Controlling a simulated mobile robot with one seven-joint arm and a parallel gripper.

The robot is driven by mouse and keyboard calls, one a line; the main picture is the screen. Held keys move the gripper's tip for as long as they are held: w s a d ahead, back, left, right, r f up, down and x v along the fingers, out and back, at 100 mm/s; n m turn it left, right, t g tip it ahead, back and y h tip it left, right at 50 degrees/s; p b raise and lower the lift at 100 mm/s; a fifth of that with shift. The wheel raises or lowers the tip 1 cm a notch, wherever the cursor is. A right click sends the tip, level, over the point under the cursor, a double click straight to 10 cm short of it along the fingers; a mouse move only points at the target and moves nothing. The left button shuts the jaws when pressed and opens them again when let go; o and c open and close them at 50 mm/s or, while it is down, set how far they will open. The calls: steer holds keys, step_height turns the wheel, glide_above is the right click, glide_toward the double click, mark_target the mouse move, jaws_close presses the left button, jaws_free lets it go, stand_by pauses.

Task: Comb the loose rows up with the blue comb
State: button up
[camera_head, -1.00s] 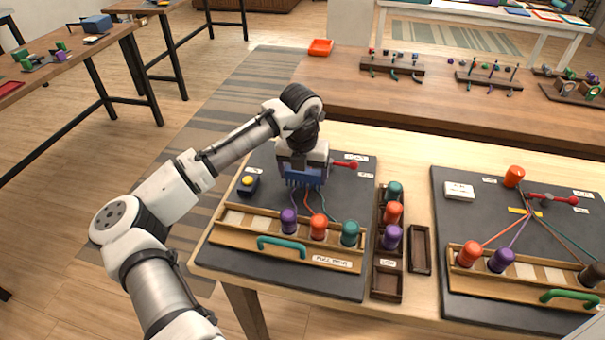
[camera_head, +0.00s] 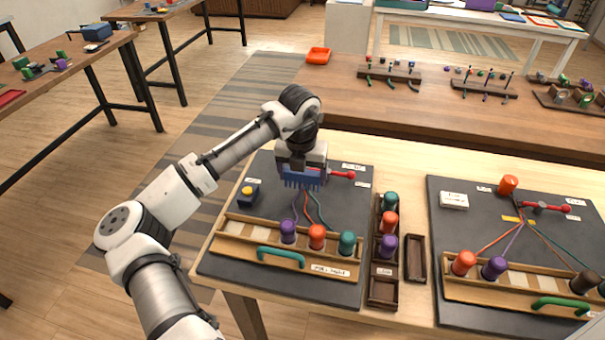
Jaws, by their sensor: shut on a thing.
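My gripper (camera_head: 304,160) is shut on the blue comb (camera_head: 303,179), over the upper middle of the left braiding board (camera_head: 225,270). The comb's teeth point down at the cords. Purple, orange and teal cords (camera_head: 306,208) run from under the comb to a purple bobbin (camera_head: 288,231), an orange bobbin (camera_head: 317,236) and a teal bobbin (camera_head: 347,243) in the wooden rack. The rows of braid behind the comb are hidden by my gripper. A red-knobbed clamp (camera_head: 343,174) shows just right of the comb.
A box with a yellow button (camera_head: 248,192) sits left of the comb. A tray (camera_head: 388,272) holds teal, orange and purple bobbins. A small empty tray (camera_head: 415,260) stands beside it. A second braiding board (camera_head: 446,225) with its own bobbins lies at right.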

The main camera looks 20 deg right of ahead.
steer(key=r+p, duration=0.1)
steer(key=r, duration=0.1)
steer(key=r+p, duration=0.3)
steer(key=r, duration=0.1)
steer(key=shift+s+a+r+p, duration=0.15)
steer(key=shift+s+r+p, duration=0.05)
steer(key=shift+s+p, duration=0.15)
steer(key=shift+a+f, duration=0.1)
